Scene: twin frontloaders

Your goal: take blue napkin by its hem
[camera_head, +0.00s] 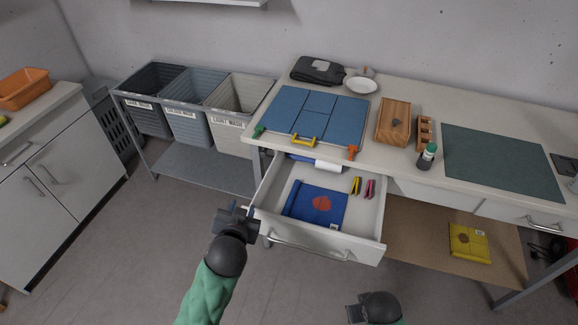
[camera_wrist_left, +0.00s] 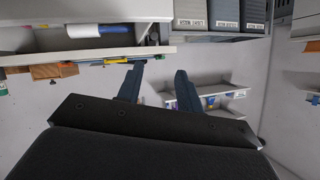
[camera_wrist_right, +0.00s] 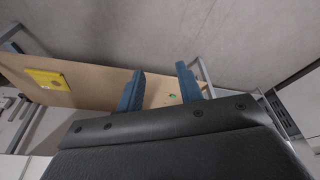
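No cloth that is clearly a blue napkin stands out. A flat blue item (camera_head: 315,206) with an orange-red round mark and a small white label lies in the open drawer (camera_head: 362,241); I cannot tell whether it is cloth or a packet. My left gripper (camera_head: 238,211) is in front of the drawer's left front corner, apart from the blue item. Its fingers are spread and empty in the left wrist view (camera_wrist_left: 158,74). My right gripper (camera_head: 357,313) is low at the bottom edge, in front of the drawer. Its fingers are spread and empty in the right wrist view (camera_wrist_right: 160,76).
The drawer also holds a white roll (camera_head: 328,166) and yellow and pink clips (camera_head: 363,187). A blue panelled board (camera_head: 316,116) lies on the counter (camera_head: 384,157) above. Bins (camera_head: 187,119) stand left; a yellow packet (camera_head: 469,243) lies on the lower shelf. The floor in front is clear.

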